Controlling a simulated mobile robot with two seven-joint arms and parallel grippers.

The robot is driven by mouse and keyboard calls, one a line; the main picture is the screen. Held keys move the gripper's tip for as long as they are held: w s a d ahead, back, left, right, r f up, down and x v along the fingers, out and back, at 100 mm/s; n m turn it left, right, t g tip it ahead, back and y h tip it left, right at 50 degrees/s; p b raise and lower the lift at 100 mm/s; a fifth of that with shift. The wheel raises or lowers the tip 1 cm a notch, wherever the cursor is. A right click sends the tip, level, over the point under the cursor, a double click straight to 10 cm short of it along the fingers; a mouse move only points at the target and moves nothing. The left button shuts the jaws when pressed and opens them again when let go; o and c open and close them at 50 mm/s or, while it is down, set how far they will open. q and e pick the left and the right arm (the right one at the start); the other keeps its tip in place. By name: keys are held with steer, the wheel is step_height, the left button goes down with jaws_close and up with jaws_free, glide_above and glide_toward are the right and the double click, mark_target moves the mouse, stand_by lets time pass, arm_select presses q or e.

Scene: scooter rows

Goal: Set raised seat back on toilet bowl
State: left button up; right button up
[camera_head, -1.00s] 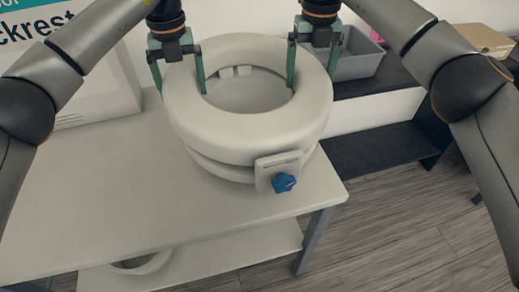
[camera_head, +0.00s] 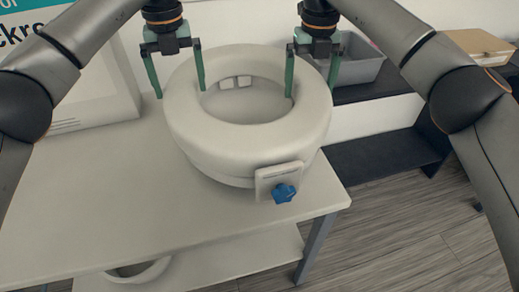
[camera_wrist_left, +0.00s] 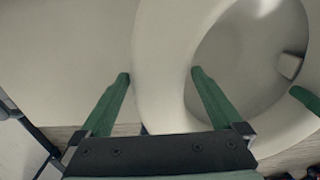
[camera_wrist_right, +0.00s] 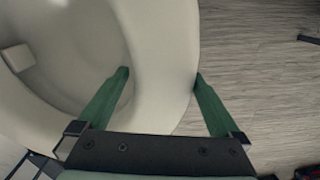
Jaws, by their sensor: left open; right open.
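The raised seat (camera_head: 250,140) is a thick off-white ring with a front bracket (camera_head: 278,180) and a blue knob (camera_head: 284,193). It looks level and rests over a pale lower rim (camera_head: 222,176), apparently the toilet bowl, mostly hidden beneath it. My left gripper (camera_head: 181,92) is open at the ring's left side, one finger outside and one over the opening; the rim also shows between its fingers in the left wrist view (camera_wrist_left: 160,74). My right gripper (camera_head: 311,90) is open and straddles the right side likewise, as the right wrist view (camera_wrist_right: 160,74) shows.
The seat stands on a pale table (camera_head: 90,190) with free room at left. A sign panel (camera_head: 75,85) stands behind left. A grey bin (camera_head: 358,62) and a tan box (camera_head: 478,43) stand at back right. A white ring-like item (camera_head: 140,272) lies on the lower shelf.

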arm_select(q)
step_height(320, 180, up, 8)
steer(key=shift+r, duration=0.15)
arm_select(e)
step_height(320, 180, up, 11)
steer(key=shift+f, duration=0.15)
steer(key=shift+r, duration=0.6)
stand_by(0.6)
